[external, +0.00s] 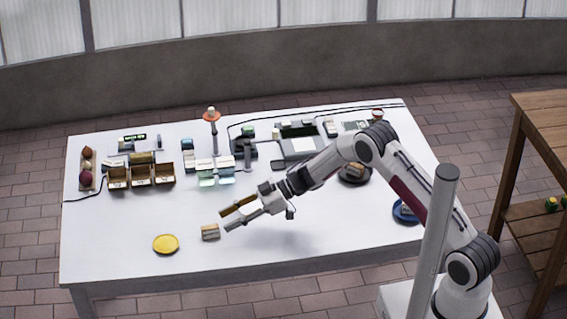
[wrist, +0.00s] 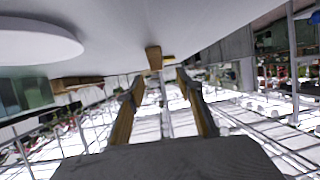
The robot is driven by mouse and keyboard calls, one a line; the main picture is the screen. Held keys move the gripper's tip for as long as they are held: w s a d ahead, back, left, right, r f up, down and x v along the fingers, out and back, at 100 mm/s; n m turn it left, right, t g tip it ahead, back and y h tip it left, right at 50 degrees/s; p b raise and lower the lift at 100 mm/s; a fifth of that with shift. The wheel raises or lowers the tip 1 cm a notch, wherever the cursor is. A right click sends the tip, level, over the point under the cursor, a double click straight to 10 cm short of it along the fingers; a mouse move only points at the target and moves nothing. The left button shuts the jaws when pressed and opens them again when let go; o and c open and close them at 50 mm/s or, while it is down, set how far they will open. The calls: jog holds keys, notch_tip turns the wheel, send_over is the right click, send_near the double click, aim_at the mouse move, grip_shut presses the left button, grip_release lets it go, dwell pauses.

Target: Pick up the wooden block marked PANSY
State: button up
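A small wooden block (external: 210,232) with a pale face sits on the white table (external: 330,232), near its front. In the wrist view a brown block (wrist: 154,57) shows ahead of the fingertips, roughly between their lines. I cannot read any marking, so I cannot tell whether it is PANSY. Other small blocks rest on a dark plate (external: 349,179) and on a blue plate (external: 398,214). My gripper (external: 224,220) is open and empty. Its fingertips are close to the front block, just right of and above it in the external view. The open fingers show in the wrist view (wrist: 158,84).
A yellow plate (external: 166,243) lies left of the front block. Open wooden boxes (external: 141,175), a tray of round items (external: 87,168), an orange-topped stand (external: 212,114) and a grey device (external: 299,145) fill the back. The front middle is mostly clear.

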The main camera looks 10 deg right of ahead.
aim_at(211, 226)
jog(key=shift+x, duration=0.9)
jog(key=shift+a, duration=0.1)
jog(key=shift+w+x, duration=0.1)
jog(key=shift+x, duration=1.15)
jog(key=shift+w+x, duration=0.15)
jog(key=shift+x, duration=1.15)
jog(key=shift+r, duration=0.1)
jog(key=c, duration=1)
